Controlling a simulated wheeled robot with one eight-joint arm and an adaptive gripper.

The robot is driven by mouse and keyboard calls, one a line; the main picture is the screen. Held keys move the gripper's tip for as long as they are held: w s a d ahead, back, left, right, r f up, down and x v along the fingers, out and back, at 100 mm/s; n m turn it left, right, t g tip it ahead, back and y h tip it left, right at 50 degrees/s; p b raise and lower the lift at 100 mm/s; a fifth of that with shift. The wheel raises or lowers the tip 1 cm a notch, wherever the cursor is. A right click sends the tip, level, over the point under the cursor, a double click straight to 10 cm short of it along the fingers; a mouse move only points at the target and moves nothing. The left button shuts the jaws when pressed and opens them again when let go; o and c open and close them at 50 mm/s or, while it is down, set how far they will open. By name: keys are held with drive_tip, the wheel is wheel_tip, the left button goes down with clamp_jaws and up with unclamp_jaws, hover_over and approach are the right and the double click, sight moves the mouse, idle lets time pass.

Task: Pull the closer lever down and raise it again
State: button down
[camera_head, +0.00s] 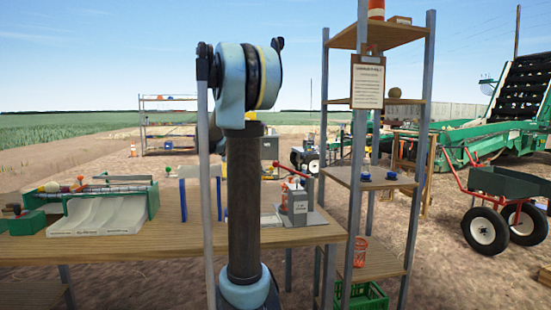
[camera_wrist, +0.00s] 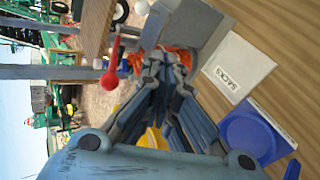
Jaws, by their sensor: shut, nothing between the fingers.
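A lever with a red grip (camera_wrist: 110,78) shows in the wrist view, to the left of my fingertips and apart from them. In the head view a grey control box (camera_head: 298,207) with a small label stands on the wooden bench, with red lever parts (camera_head: 284,196) above it. Which lever is the closer one I cannot tell for sure. My gripper (camera_wrist: 168,58) is shut and empty in the wrist view, its fingertips near the grey box (camera_wrist: 202,25) and in front of something orange. In the head view my gripper is hidden behind my arm.
The wooden bench (camera_head: 120,240) holds a green-sided conveyor model (camera_head: 100,208) at left. A metal-post shelf (camera_head: 392,183) stands right of the bench.

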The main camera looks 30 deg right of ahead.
drive_tip(key=s+a+f+t+y, duration=0.2)
drive_tip(key=s+a+f+y, duration=0.3)
drive_tip(key=s+a+f, duration=0.5)
drive_tip(key=s+a+f+t+y, duration=0.1)
drive_tip(key=s+a+f+y, duration=0.55)
drive_tip(key=s, duration=0.65)
drive_tip(key=w+d+r+m+y, duration=0.1)
drive_tip(key=w+d+r, duration=0.3)
drive_tip(key=w+r, duration=0.5)
drive_tip(key=w+d+r+m+y, duration=0.1)
drive_tip(key=w+d+r, duration=0.3)
drive_tip(key=w+r, duration=0.55)
drive_tip(key=w+d+r+t, duration=0.1)
drive_tip(key=w+d+r, duration=0.1)
drive_tip(key=d+r, duration=0.45)
drive_tip(key=w+d+r+m+y, duration=0.15)
drive_tip(key=d+r, duration=0.25)
drive_tip(key=d, duration=0.6)
drive_tip(key=w+d+r+t, duration=0.1)
drive_tip(key=w+d+r, duration=0.2)
drive_tip(key=d+r, duration=0.35)
approach(279, 165)
drive_tip(key=w+a+f, duration=0.1)
drive_tip(key=w+f, duration=0.1)
drive_tip(key=f, duration=0.1)
drive_tip(key=w+a+f, duration=0.1)
drive_tip(key=w, duration=0.1)
drive_tip(key=shift+a+f, duration=0.2)
drive_tip(key=shift+a, duration=0.2)
